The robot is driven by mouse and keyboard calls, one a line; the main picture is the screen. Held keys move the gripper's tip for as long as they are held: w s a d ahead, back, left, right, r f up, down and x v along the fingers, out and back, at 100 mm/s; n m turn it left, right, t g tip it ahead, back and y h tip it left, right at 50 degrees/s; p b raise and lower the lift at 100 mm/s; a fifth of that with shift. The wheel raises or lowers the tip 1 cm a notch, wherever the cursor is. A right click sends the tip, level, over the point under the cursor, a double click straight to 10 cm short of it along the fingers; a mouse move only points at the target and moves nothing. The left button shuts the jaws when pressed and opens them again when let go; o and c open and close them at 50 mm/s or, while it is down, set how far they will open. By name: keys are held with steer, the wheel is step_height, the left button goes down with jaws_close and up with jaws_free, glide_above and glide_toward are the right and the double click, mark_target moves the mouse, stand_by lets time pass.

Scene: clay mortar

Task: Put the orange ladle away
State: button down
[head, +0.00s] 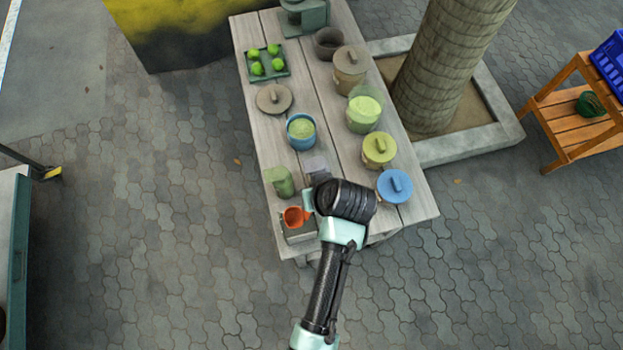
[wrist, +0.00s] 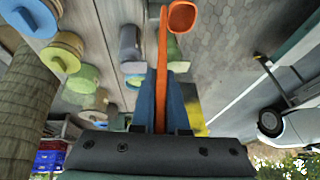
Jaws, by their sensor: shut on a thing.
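The orange ladle (head: 293,216) shows in the head view near the front left of the wooden table (head: 284,100). Its bowl appears over a small pale box-like holder (head: 299,236); I cannot tell whether they touch. In the wrist view the ladle (wrist: 163,45) has its long handle between the two fingers, with the bowl beyond the fingertips at the top. My gripper (wrist: 163,80) is shut on the handle. In the head view my gripper (head: 309,200) is partly hidden by my own wrist, which also hides most of the handle.
A green canister (head: 279,182) and a grey block (head: 316,166) stand close by. A blue pot (head: 301,144) is behind them. A blue-lidded pot (head: 394,187) and a yellow-green lidded pot (head: 379,150) stand to the right. A green tray (head: 251,69) holds several green fruits.

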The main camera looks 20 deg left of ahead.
step_height(320, 180, down, 11)
steer(key=b, duration=0.7)
steer(key=shift+b, duration=0.4)
steer(key=c, duration=0.8)
jaws_free()
steer(key=shift+c, duration=0.2)
